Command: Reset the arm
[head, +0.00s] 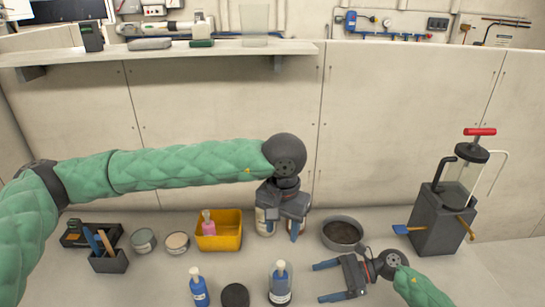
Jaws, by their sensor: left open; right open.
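My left arm, in a green quilted sleeve, reaches across from the left of the head view. Its gripper (283,222) points down over the middle of the surface, in front of pale cylindrical containers that it partly hides. It is open, and I see nothing held in it. My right gripper (322,282) is low at the right, its blue-tipped fingers pointing left and spread apart. It is open and empty, below the round dark pan (342,234) and right of a white-capped bottle (280,284).
A yellow bin (219,240) holds a pink bottle (208,224). Small tins (177,244), a dark tool holder (109,262), another blue-labelled bottle (199,289) and a black round lid (235,296) stand nearby. A grey pump unit (437,222) with a red handle stands right. A shelf (160,51) runs above.

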